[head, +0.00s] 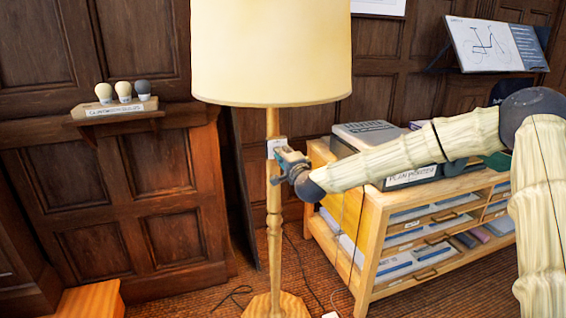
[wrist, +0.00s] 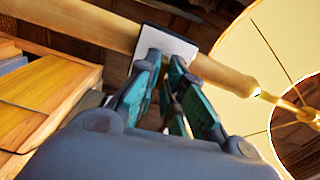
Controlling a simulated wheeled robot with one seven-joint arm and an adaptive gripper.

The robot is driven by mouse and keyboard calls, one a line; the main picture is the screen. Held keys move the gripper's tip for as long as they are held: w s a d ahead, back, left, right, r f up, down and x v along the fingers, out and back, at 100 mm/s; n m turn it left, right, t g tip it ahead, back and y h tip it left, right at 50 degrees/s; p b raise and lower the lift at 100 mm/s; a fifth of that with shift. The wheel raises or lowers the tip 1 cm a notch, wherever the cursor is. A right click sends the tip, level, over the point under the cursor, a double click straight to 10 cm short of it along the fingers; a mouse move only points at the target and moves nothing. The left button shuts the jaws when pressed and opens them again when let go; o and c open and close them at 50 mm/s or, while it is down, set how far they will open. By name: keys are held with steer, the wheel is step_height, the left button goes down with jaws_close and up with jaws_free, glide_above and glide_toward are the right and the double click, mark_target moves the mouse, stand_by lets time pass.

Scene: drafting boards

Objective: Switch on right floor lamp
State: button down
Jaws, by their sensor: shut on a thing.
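A floor lamp with a wide cream shade (head: 270,50) and a turned wooden pole (head: 274,235) stands at the centre of the head view. A pale switch plate (head: 276,147) is on the pole below the shade; it also shows in the wrist view (wrist: 184,47). My gripper (head: 281,158) is at this plate, its fingers (wrist: 164,64) close together against the plate's face. It is shut on the lamp's switch, which the fingers mostly hide. The shade looks pale yellow; I cannot tell whether the lamp is lit.
A wooden drawer cabinet (head: 372,262) with a grey plan printer (head: 368,134) on top stands right of the pole, under my arm. A wall shelf (head: 117,110) at left holds bulbs. A tilted drawing board (head: 494,46) is at upper right. Cables lie on the floor.

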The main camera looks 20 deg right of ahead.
steer(key=shift+f+m+b, duration=0.1)
steer(key=shift+m+b, duration=0.3)
steer(key=shift+m, duration=0.1)
steer(key=c, duration=1.6)
jaws_free()
steer(key=shift+d, duration=0.1)
steer(key=shift+o, duration=0.2)
steer(key=s, duration=1.2)
steer(key=shift+d, duration=0.2)
